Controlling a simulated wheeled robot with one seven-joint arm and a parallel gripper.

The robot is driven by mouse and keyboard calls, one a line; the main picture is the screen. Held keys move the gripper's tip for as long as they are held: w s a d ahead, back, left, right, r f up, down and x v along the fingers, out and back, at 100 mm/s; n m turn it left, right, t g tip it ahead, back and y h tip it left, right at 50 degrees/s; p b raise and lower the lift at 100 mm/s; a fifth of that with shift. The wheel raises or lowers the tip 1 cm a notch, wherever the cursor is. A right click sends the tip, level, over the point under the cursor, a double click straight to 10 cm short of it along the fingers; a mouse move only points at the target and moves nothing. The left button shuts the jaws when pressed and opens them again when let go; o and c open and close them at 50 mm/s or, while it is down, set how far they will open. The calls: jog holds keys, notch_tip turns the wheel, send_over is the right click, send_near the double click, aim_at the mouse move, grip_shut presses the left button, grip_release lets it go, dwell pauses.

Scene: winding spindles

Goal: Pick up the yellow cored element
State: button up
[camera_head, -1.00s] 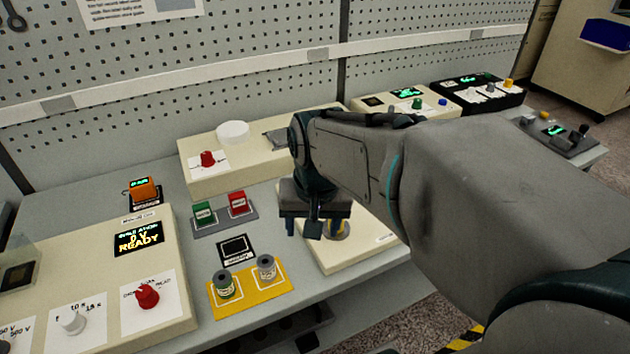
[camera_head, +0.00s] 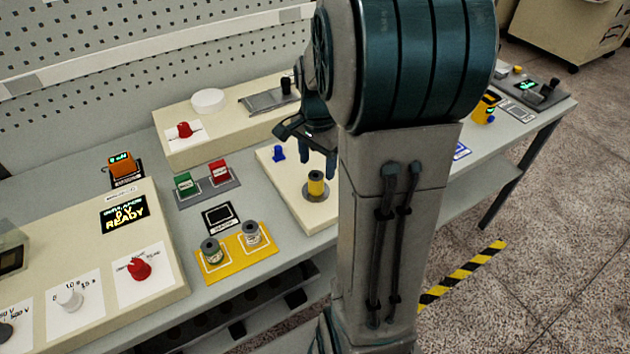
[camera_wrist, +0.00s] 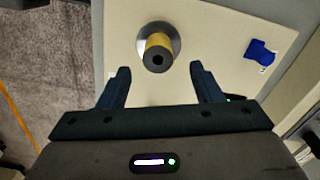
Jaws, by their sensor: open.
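The yellow cored element (camera_head: 316,184) is a small yellow cylinder with dark ends. It stands upright on a round metal disc (camera_head: 316,193) on a cream block. In the wrist view the yellow cored element (camera_wrist: 157,51) shows its dark end with a hole, ahead of and between the fingertips. My gripper (camera_head: 318,160) is open and empty, just behind the element in the head view. In the wrist view my gripper (camera_wrist: 160,78) has both fingers apart, with nothing between them.
A blue piece (camera_head: 278,153) lies on the cream block (camera_head: 296,204), also seen in the wrist view (camera_wrist: 259,52). A yellow plate (camera_head: 238,262) with a green-banded spool (camera_head: 212,251) and a grey spool (camera_head: 251,233) lies nearer.

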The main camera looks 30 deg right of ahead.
aim_at(316, 175)
jog(key=shift+s+a+f+p, duration=0.1)
jog(key=shift+f+p, duration=0.1)
jog(key=shift+f, duration=1.3)
jog(key=shift+s+a+f+p, duration=0.1)
jog(key=shift+f+p, duration=0.05)
jog(key=shift+f, duration=1.35)
jog(key=c, duration=1.1)
jog(key=shift+c, duration=0.2)
jog(key=shift+r, duration=0.15)
